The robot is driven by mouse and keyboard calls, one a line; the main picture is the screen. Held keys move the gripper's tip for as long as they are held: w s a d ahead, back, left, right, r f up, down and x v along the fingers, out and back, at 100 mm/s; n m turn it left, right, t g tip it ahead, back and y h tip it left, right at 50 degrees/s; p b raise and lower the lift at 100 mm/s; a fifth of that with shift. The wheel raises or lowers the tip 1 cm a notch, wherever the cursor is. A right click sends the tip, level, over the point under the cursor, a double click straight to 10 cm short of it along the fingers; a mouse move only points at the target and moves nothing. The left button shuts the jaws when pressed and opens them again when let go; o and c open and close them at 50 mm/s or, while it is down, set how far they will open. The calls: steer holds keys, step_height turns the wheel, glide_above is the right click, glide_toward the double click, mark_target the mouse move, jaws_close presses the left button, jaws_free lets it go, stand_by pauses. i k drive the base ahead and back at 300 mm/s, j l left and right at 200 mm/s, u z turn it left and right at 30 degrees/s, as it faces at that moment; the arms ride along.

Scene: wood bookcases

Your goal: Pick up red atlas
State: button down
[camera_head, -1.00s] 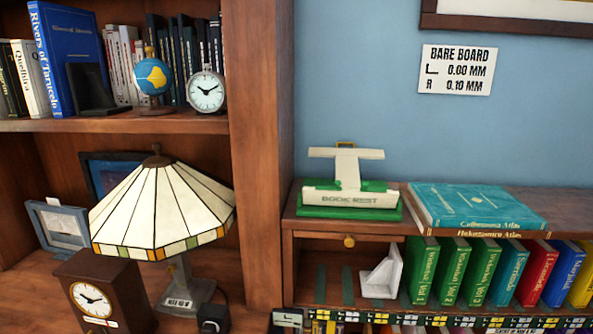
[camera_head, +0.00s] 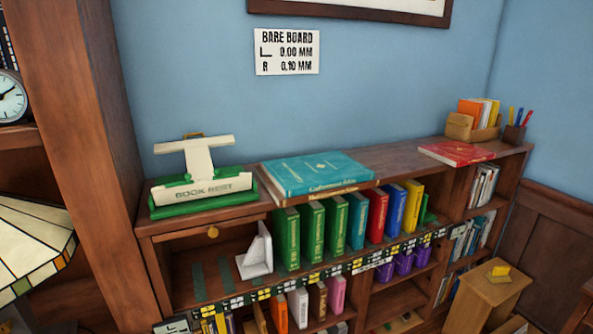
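A red book (camera_head: 456,153), which looks like the red atlas, lies flat on top of the low bookcase (camera_head: 385,158) near its right end. Its cover lettering is too small to read. A different red book (camera_head: 376,215) stands upright in the row on the shelf below, between a teal one and a blue one. My gripper is not in view.
A teal atlas (camera_head: 318,172) lies on a second book mid-top. A green and white book rest (camera_head: 205,188) stands at left. An orange-filled box (camera_head: 472,122) and pen cup (camera_head: 514,134) stand behind the red book. A wooden stool (camera_head: 487,292) stands at lower right.

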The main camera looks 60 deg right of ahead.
mark_target(455, 153)
steer(key=z, duration=2.1)
